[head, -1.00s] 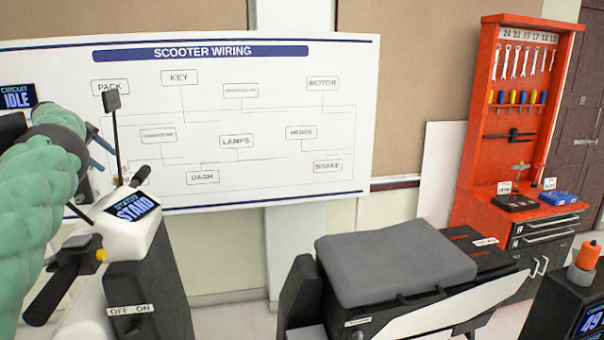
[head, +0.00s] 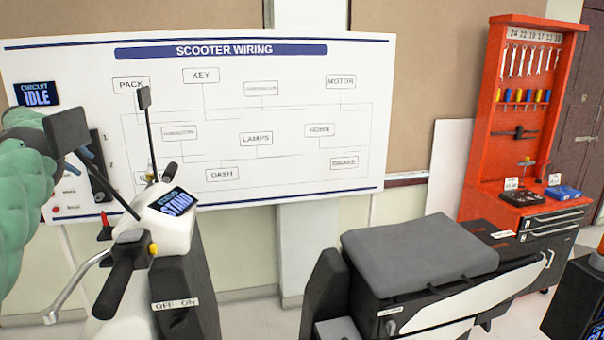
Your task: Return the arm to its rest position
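My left arm, in a green padded sleeve, comes in at the left edge of the head view. My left gripper (head: 91,152) is beside the scooter's left mirror (head: 67,130), which overlaps it, in front of the wiring board (head: 290,110). Its fingers are small and partly covered, so I cannot tell whether they are open, and I see nothing held. My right arm and gripper are not in view.
The white scooter front (head: 172,225) with handlebar grip (head: 122,275), mirrors and a STAND display is close below the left gripper. A grey seat (head: 415,255) is at centre right. A red tool cabinet (head: 485,130) stands at the back right.

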